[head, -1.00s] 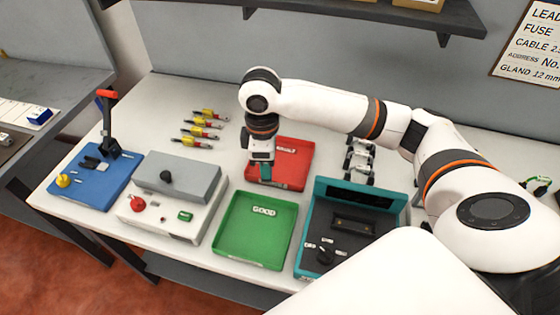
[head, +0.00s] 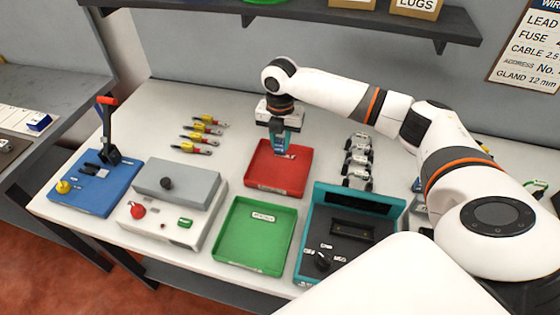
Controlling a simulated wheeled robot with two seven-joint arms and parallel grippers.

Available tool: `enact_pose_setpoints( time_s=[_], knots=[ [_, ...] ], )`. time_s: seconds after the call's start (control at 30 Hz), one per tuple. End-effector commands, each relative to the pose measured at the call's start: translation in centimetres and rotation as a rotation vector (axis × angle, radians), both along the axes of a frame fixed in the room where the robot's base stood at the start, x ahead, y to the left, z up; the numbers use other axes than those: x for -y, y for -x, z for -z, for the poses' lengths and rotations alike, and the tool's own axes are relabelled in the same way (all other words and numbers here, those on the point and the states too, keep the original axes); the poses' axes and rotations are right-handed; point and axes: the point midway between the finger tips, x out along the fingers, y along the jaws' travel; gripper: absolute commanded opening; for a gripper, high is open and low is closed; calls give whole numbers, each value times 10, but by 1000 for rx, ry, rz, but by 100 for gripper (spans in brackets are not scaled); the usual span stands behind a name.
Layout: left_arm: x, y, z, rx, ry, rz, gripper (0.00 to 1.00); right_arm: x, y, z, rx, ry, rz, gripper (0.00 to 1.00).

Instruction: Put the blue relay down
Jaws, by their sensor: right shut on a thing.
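My right gripper (head: 281,141) hangs pointing down over the back part of the red tray (head: 262,184). It is shut on the blue relay (head: 279,146), a small blue-teal block seen between the fingers, partly hidden by them. The relay's lower end appears close above the tray floor; I cannot tell whether it touches. The red tray holds only a small white label near the gripper. My left gripper is out of view.
A green tray (head: 226,254) with a label lies in front of the red one. A teal test case (head: 315,222) stands to its right, a grey-white box (head: 205,226) to its left. Several yellow-red pieces (head: 208,119) and several clear-and-black parts (head: 358,142) lie behind. A blue lever base (head: 103,200) is at left.

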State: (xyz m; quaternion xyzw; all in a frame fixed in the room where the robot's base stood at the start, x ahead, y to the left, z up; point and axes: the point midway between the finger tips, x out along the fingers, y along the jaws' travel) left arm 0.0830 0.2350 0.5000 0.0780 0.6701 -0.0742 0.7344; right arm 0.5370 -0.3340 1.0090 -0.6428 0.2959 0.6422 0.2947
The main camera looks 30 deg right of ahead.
Motion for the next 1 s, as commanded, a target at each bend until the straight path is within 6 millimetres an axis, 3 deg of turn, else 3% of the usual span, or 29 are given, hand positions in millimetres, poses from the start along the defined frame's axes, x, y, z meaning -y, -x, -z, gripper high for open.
enact_pose_setpoints(
  time_s=[0.1,0.5,0.93,0.97,1.0],
  knots=[
    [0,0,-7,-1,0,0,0,0,1,20,-4,0,2,5],
    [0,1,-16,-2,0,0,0,-1,1,68,-2,1,2,5],
    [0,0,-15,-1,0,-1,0,-1,0,76,0,0,3,5],
    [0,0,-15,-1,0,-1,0,-1,0,75,0,0,3,31],
    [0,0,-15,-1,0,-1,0,-1,0,75,0,0,3,38]
  ],
)
